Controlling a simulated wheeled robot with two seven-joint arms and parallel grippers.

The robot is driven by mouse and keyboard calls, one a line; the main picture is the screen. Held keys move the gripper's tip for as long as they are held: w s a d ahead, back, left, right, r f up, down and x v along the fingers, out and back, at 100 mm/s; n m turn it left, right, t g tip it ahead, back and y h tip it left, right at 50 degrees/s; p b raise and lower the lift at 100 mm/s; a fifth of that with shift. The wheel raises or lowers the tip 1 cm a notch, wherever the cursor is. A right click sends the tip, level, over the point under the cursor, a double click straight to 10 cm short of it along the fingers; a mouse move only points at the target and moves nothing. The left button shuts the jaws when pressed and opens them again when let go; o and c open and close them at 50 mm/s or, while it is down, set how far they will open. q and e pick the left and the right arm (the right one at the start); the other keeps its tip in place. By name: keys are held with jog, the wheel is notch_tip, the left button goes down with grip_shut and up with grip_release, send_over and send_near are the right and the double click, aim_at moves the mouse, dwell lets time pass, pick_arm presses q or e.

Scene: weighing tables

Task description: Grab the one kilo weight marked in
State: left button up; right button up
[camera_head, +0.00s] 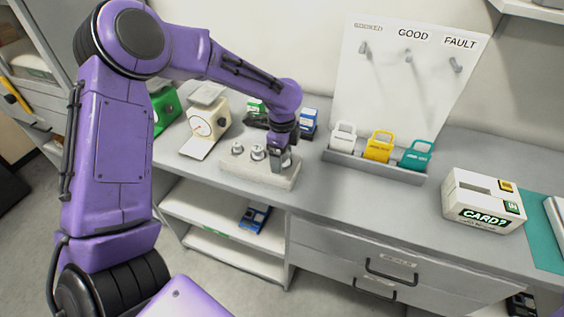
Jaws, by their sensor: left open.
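A pale weight block (262,176) sits at the front edge of the grey counter. A small metal weight (238,148) stands at its left end and a somewhat larger one (258,152) stands beside it. My left gripper (283,163) points down over the right part of the block and is open. Its fingers hide most of what stands there, so I cannot tell whether they are around a weight. The markings on the weights are too small to read. My right gripper is not in view.
A cream dial scale (208,118) stands left of the block. White, yellow (379,146) and teal tags stand in a grey holder (375,172) to the right, below a GOOD/FAULT board (400,85). A card box (484,202) stands farther right. Counter between holder and card box is clear.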

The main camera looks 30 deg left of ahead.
pick_arm(q)
grip_shut()
jog(key=shift+w+r, duration=0.1)
